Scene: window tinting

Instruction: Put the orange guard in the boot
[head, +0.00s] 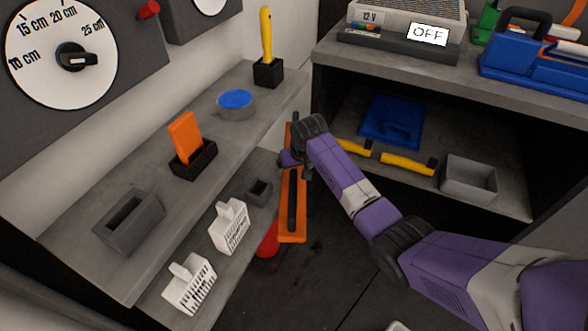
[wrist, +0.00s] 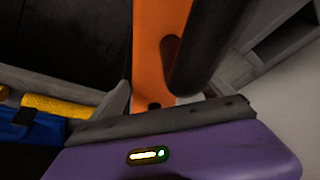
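A long orange plate with a black bar handle (head: 284,223), which looks like the guard, stands or hangs past the lower shelf's right end. My gripper (head: 290,159) is at its upper part, hiding some of it. In the wrist view the orange plate (wrist: 152,60) and its handle lie in front of my gripper (wrist: 160,103), with a grey finger close to its left edge; I cannot tell whether the fingers grip it. Which thing is the boot is unclear: a grey slotted block (head: 128,222) and a small dark open socket (head: 258,192) look like holders.
An orange card (head: 184,136) stands in a black holder (head: 194,161) on the upper left shelf, near a blue-topped tin (head: 236,101) and a yellow-handled tool (head: 266,36). White slotted blocks (head: 229,228) sit on the lower shelf. A grey bin (head: 468,180) is at right.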

